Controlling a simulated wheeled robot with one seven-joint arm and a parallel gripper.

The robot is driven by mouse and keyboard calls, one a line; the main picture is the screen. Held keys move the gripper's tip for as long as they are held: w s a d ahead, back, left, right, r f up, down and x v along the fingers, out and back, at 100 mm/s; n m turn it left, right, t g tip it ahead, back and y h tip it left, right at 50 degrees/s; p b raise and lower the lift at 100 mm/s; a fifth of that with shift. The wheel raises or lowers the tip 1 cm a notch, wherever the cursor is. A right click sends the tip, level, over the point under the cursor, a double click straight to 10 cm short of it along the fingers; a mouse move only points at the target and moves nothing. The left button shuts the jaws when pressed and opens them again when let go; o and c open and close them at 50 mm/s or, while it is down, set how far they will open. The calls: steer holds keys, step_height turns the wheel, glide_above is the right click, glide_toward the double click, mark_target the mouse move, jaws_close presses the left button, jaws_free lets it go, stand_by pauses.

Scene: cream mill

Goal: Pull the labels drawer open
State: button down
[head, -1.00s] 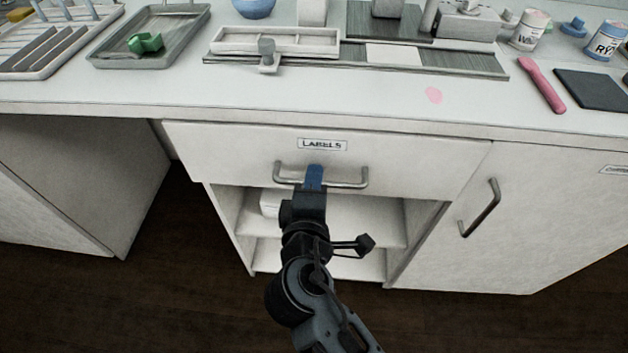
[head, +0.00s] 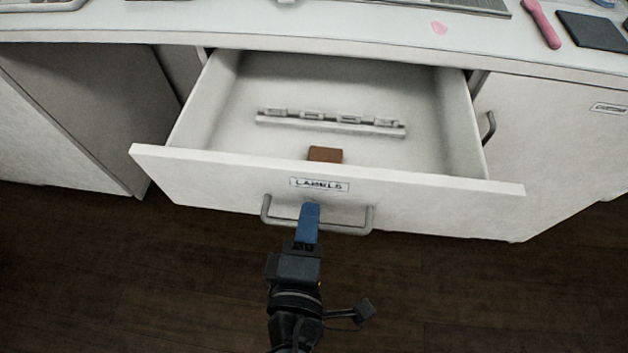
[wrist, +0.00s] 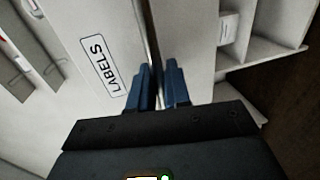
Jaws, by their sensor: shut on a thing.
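The labels drawer (head: 230,184) is pulled well out of the white cabinet in the head view, its inside in plain sight. Its front carries a "LABELS" plate (head: 319,184) and a grey bar handle (head: 364,222). My gripper (head: 310,208) is shut on this handle, its blue fingers near the bar's middle. In the wrist view the blue fingers (wrist: 158,82) are on either side of the handle bar (wrist: 151,40), beside the "LABELS" plate (wrist: 104,65). Inside the drawer lie a brown block (head: 325,154) near the front and a pale strip with several small pieces (head: 330,122).
The counter (head: 350,25) runs above the drawer, with a pink tool (head: 542,24) and a dark slab (head: 592,30) at its right. A cupboard door with a handle (head: 488,128) is right of the drawer. Dark floor (head: 130,270) is clear in front.

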steer(key=shift+f+v, duration=0.25)
steer(key=shift+v, duration=0.95)
steer(key=shift+f+v, duration=0.25)
steer(key=shift+v, duration=1)
steer(key=shift+s, duration=0.1)
steer(key=c, duration=1.2)
jaws_free()
steer(key=shift+c, duration=0.2)
steer(key=v, duration=0.7)
steer(key=shift+s, duration=0.4)
